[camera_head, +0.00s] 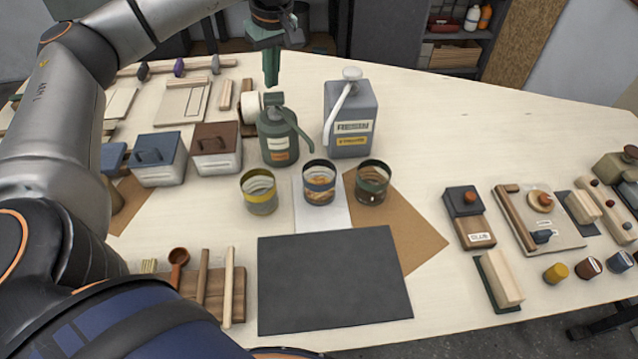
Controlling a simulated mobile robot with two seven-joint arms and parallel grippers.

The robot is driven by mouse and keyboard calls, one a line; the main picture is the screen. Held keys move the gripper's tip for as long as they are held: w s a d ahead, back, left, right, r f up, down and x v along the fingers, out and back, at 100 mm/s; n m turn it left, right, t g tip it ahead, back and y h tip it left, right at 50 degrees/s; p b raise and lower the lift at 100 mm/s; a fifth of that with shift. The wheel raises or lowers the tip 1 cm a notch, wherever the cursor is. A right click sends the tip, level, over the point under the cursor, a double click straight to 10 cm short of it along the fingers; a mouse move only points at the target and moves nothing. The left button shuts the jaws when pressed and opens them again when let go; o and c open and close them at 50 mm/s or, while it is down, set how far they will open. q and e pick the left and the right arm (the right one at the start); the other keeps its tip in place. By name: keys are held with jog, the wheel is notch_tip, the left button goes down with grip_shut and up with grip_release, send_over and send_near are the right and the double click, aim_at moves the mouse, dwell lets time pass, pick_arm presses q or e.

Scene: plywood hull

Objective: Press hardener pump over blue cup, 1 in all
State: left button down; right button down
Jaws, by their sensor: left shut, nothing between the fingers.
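The hardener bottle (276,146) is dark green with a pump head (273,100) on top and a white and orange label. Its green spout (301,133) slopes down to the right and ends near the back rim of the blue cup. The blue-banded clear cup (319,188) stands on a white sheet with some amber content; I cannot tell whether the spout end is over it. My left gripper (271,84) points down, shut and empty, just above the pump head. Whether it touches the head is unclear. My right gripper is not in view.
A grey resin jug (351,118) with a white pump stands right of the hardener. A yellow-banded cup (260,197) and green-banded cup (372,187) flank the blue one. A dark mat (333,280) lies in front. Blocks and tools fill both sides; the back right table is clear.

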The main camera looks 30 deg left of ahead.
pick_arm(q)
jog(key=v, duration=0.3)
jog(key=a+v, duration=0.1)
jog(key=v, duration=0.1)
jog(key=shift+w+r, duration=0.15)
jog(key=shift+r, duration=0.15)
dwell(0.4)
